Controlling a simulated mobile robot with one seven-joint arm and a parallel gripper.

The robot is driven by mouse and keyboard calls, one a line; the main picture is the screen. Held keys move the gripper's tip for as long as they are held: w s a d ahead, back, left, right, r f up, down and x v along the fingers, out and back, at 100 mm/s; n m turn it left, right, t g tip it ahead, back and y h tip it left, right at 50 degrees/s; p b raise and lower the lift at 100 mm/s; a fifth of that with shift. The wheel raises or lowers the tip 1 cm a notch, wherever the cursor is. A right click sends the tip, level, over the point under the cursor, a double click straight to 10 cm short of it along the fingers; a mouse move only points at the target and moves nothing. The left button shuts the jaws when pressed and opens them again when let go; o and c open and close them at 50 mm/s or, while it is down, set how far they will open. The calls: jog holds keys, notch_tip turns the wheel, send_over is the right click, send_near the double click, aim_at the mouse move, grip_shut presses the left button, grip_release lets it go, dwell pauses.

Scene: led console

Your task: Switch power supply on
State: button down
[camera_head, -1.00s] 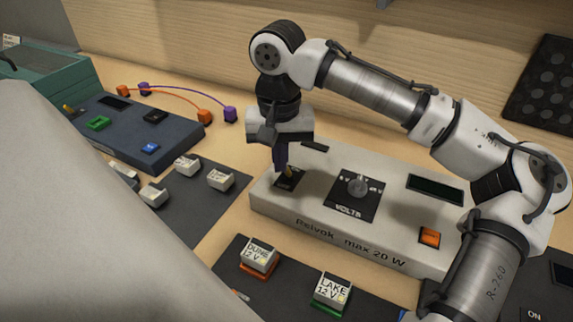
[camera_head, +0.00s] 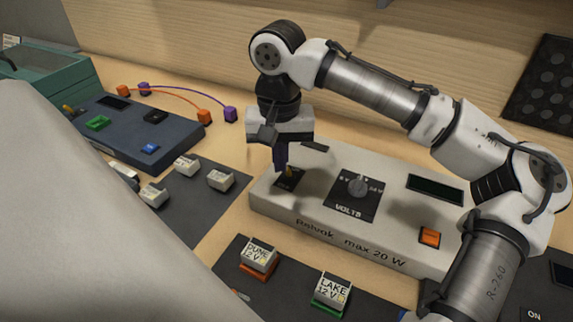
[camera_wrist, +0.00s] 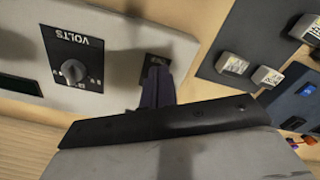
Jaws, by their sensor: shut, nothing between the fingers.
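The power supply (camera_head: 300,208) is a long off-white console with a VOLTS dial (camera_head: 358,187), a dark display (camera_head: 435,189) and an orange button (camera_head: 430,236). A small brass toggle switch (camera_head: 292,170) stands on a black plate (camera_head: 287,182) at its left end. My gripper (camera_head: 281,167) is shut and empty, pointing down with its fingertips right beside or against the toggle. In the wrist view the shut fingers (camera_wrist: 158,92) cover most of the plate (camera_wrist: 156,66), and the toggle is hidden there. The display is dark. I cannot tell whether fingers and toggle touch.
Labelled modules, DUNE (camera_head: 259,256) and LAKE (camera_head: 332,290), sit on a dark mat in front. More small blocks (camera_head: 220,181) lie on a mat at left. A dark blue console (camera_head: 140,140) and orange and purple cables (camera_head: 190,97) are behind left.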

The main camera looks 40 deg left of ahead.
aim_at(288, 172)
jog(key=shift+f, duration=0.35)
jog(key=shift+f+b, duration=0.35)
jog(key=shift+f, duration=0.75)
jog(key=shift+f, duration=0.1)
jog(key=shift+w, duration=0.1)
jog(key=shift+w+a, duration=0.1)
jog(key=shift+w, duration=0.25)
jog(key=shift+w+p, duration=0.25)
jog(key=shift+p, duration=0.05)
jog(key=shift+w+a, duration=0.2)
jog(key=shift+w, duration=0.3)
